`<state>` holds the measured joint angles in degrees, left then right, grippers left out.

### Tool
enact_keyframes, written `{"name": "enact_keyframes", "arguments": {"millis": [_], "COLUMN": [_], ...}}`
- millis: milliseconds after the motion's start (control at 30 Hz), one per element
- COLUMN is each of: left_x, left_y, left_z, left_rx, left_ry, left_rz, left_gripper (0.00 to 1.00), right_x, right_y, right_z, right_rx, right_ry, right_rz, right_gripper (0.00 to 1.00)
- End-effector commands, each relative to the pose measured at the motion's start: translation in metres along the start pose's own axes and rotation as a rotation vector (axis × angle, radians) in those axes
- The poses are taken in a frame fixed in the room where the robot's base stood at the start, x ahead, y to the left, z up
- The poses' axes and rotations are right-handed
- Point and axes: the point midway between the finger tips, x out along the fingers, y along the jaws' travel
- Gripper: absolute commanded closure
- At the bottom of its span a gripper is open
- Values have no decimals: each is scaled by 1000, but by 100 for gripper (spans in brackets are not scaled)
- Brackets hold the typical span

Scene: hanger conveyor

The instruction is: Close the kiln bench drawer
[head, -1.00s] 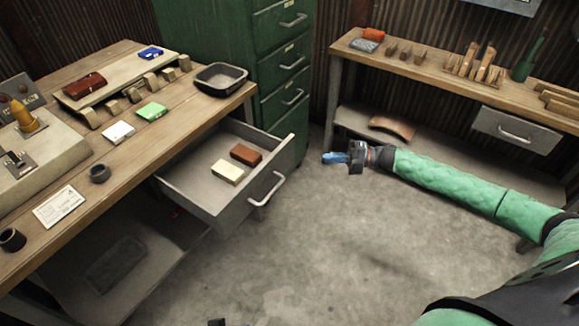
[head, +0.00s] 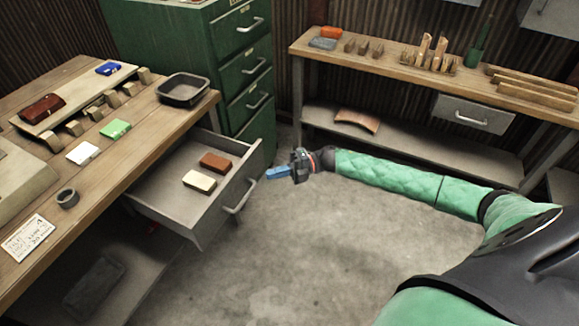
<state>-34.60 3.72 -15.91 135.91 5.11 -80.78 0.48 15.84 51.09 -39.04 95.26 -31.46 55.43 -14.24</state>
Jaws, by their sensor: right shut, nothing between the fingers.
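The kiln bench drawer (head: 190,221) is a grey metal drawer pulled out from under the wooden bench (head: 140,140) at the left. Its front carries a pale bar handle (head: 240,197). A brown block (head: 215,163) and a cream block (head: 199,180) lie inside it. My right gripper (head: 272,174) has blue fingertips and is shut and empty. In the picture it is just right of the drawer front's far end, with a small gap visible between them. My left gripper is not in view.
A green filing cabinet (head: 240,65) stands behind the drawer. A black tray (head: 184,90) sits on the bench corner. A second bench (head: 400,72) with a closed drawer (head: 473,114) runs along the back right. Floor in front of the open drawer is clear.

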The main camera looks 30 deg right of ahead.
Motion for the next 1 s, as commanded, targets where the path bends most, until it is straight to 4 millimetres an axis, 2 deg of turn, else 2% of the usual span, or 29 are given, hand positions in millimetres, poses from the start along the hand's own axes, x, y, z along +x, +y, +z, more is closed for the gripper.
{"name": "enact_keyframes", "arguments": {"millis": [33,300,800,1000], "left_x": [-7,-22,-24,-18], "left_y": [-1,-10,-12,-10], "left_z": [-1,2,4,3], "left_rx": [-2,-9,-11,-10], "left_ry": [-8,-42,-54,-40], "left_rz": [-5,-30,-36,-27], "left_gripper": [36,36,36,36], "right_x": [9,29,33,41], "right_y": [3,1,0,-2], "right_z": [0,24,29,36], "right_rx": [-1,-1,-1,-2], "right_ry": [1,0,0,0], "right_rz": [2,1,0,0], "right_gripper": [100,100,100,100]}}
